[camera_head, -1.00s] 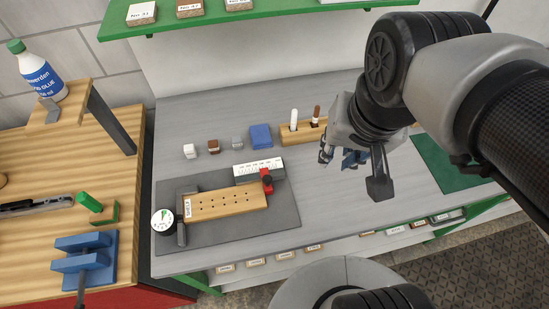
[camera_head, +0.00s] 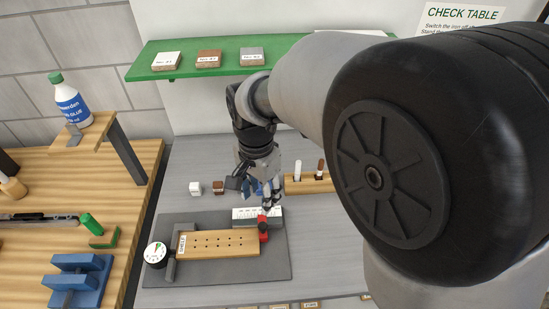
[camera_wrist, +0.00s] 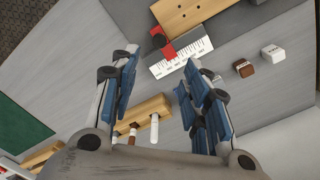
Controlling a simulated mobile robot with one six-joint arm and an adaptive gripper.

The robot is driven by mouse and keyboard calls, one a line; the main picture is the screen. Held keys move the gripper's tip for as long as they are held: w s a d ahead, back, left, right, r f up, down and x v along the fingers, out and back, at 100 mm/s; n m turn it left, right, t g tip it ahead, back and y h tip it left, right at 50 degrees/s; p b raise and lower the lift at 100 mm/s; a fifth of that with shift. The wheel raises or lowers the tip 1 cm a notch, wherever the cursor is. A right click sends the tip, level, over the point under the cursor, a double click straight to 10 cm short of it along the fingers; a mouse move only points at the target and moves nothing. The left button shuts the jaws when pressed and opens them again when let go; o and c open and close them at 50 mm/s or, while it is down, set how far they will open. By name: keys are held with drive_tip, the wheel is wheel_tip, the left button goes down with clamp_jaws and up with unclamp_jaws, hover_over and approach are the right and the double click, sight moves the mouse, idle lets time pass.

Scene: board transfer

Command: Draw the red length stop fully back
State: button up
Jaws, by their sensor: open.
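The red length stop (camera_head: 263,228) stands at the right end of the wooden board (camera_head: 222,244), beside the white ruled scale (camera_head: 243,213). In the wrist view the red stop (camera_wrist: 167,50) with its dark knob lies beyond the fingertips, near the scale (camera_wrist: 184,56) and the end of the drilled board (camera_wrist: 190,12). My gripper (camera_head: 257,196) is above and just behind the stop in the head view. In the wrist view its blue-padded fingers (camera_wrist: 160,58) are spread apart with nothing between them, and the stop is not between the pads.
A dial gauge (camera_head: 155,252) sits at the left end of the dark base plate (camera_head: 205,282). A wooden block with markers (camera_head: 312,184) stands to the right behind. Small white (camera_head: 196,188) and brown (camera_head: 218,187) cubes stand behind the plate. A green shelf (camera_head: 150,65) hangs above.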

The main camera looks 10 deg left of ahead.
sight(263, 225)
wheel_tip(263, 225, down, 14)
drive_tip(key=b, duration=0.3)
drive_tip(key=shift+r, duration=0.2)
drive_tip(key=shift+c, duration=0.3)
clamp_jaws()
